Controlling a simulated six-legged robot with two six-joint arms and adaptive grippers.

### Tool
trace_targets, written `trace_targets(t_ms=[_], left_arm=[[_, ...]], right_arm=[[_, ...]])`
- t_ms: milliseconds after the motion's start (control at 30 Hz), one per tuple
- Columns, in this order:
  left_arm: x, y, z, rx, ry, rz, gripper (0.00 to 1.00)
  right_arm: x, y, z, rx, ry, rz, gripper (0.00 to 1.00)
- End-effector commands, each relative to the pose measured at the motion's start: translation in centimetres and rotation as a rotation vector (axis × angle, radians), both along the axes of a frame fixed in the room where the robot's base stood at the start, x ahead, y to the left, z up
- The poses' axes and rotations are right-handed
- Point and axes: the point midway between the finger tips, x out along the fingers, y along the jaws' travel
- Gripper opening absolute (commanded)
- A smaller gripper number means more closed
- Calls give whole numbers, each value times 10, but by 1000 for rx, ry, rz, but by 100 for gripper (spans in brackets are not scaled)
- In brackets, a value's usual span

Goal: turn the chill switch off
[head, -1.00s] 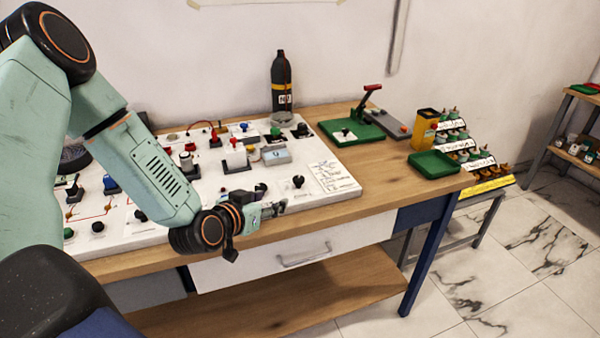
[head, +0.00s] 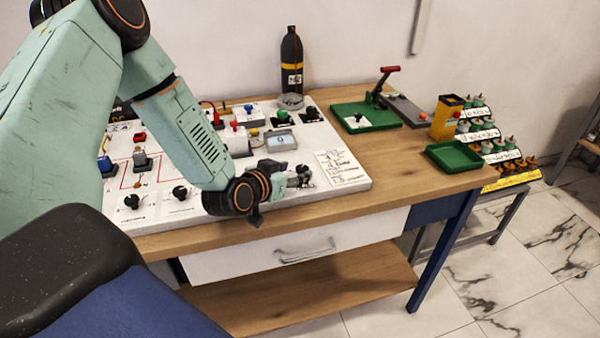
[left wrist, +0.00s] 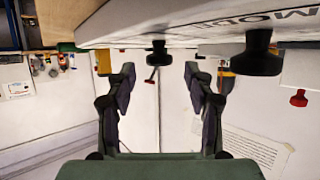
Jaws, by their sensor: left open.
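My left gripper (head: 300,178) is open at the front right of the white panel (head: 340,182), close to a black knob (head: 303,169). The gripper partly hides this knob. In the left wrist view, where the panel appears at the top, a black knob (left wrist: 158,54) shows between the open fingers (left wrist: 160,88), farther off and apart from them. A larger black knob (left wrist: 256,56) is to the right of the fingers, beside partly visible lettering. I cannot read a label that marks the chill switch. My right gripper is not in view.
A dark bottle (head: 291,65) stands behind. A green tray (head: 454,157) and a green base with a red-handled lever (head: 384,80) are right. Bare wood lies between.

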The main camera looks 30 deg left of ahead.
Motion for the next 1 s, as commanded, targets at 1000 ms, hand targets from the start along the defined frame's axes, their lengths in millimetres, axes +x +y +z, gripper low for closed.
trace_targets(t_ms=[1000], left_arm=[[33,0,-11,0,0,-1,18]], right_arm=[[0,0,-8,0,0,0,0]])
